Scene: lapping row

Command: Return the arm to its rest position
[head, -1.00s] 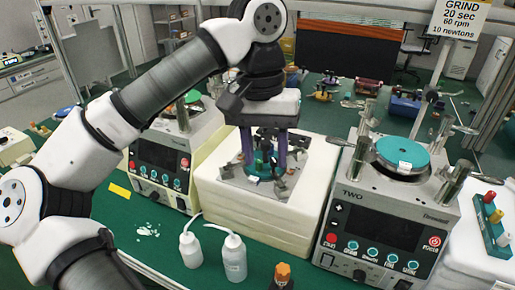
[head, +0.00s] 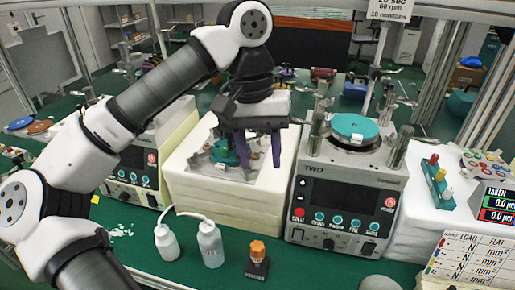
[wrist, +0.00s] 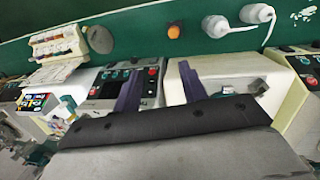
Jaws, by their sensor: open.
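My arm (head: 165,100) reaches in from the left of the head view, bent over the bench. My gripper (head: 259,160) points down with its two purple fingers apart and nothing between them. It hangs over the right part of a white block stack (head: 215,203). A teal fixture (head: 228,153) sits on a grey plate on that stack, just left of the fingers and partly hidden by them. In the wrist view the two purple fingers of my gripper (wrist: 160,75) also stand wide apart.
The lapping machine marked TWO (head: 345,190) stands close right of the gripper, with posts and a teal disc (head: 356,128) on top. Two white bottles (head: 208,243) and an orange-topped item (head: 257,262) stand in front. A readout (head: 497,205) is at right.

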